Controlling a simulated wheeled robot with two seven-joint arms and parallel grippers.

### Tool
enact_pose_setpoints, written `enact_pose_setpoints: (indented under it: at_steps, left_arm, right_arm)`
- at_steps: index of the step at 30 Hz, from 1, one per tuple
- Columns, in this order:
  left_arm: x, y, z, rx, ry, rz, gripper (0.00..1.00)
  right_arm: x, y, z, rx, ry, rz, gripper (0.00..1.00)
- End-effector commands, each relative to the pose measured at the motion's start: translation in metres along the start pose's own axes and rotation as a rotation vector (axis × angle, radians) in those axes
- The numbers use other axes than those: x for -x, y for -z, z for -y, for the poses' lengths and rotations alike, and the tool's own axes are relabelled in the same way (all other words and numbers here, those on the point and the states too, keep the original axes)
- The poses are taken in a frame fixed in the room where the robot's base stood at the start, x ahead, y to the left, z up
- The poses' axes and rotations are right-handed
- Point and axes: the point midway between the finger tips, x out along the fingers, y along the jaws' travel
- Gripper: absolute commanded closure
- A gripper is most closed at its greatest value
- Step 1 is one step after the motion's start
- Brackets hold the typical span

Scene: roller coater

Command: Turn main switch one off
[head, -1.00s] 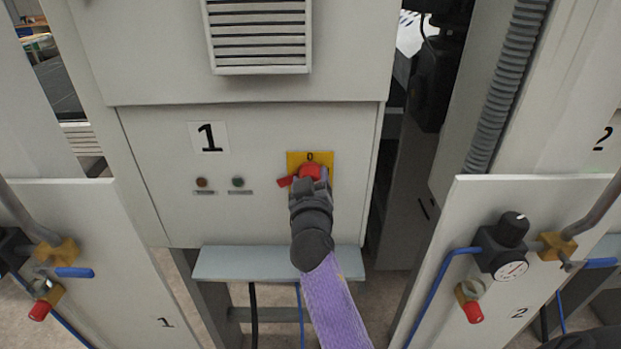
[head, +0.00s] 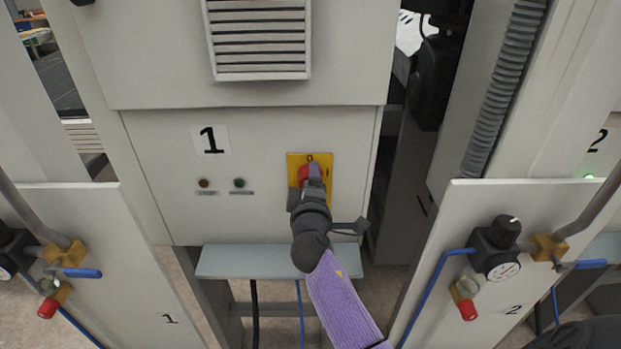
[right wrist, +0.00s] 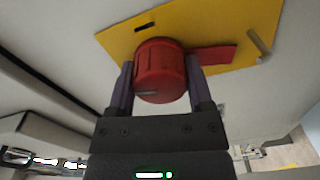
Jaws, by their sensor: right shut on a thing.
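Main switch one is a red rotary knob (head: 303,174) on a yellow plate (head: 325,190), set in the grey cabinet panel marked 1. My right gripper (head: 313,175) reaches up to it from below. In the right wrist view, the two fingers stand on either side of the red knob (right wrist: 160,72) and are shut on it. A red flat lever (right wrist: 212,55) sticks out to the right of the knob there, along the yellow plate (right wrist: 225,20). In the head view, the gripper hides part of the knob and the lever. My left gripper is not in view.
Two small indicators, reddish (head: 204,183) and green (head: 239,183), sit left of the switch. A grey ledge (head: 225,262) lies below the panel. Side panels with a gauge (head: 502,268), valves and blue hoses flank the cabinet left and right.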

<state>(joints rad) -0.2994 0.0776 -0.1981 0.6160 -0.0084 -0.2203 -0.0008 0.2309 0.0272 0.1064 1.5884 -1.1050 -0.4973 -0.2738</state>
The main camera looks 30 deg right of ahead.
Motion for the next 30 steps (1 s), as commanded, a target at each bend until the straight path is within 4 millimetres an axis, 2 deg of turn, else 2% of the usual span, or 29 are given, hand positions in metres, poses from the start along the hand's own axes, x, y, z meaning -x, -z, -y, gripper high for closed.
enact_pose_setpoints:
  at_steps: [12,30]
  left_arm:
    - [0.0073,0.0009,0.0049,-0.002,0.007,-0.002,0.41]
    - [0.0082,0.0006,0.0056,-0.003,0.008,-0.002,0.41]
  right_arm:
    - [-0.0001,0.0006,-0.0009,0.212,-0.001,-0.002,0.93]
    - [0.0,0.0003,-0.0002,0.26,-0.001,-0.001,0.93]
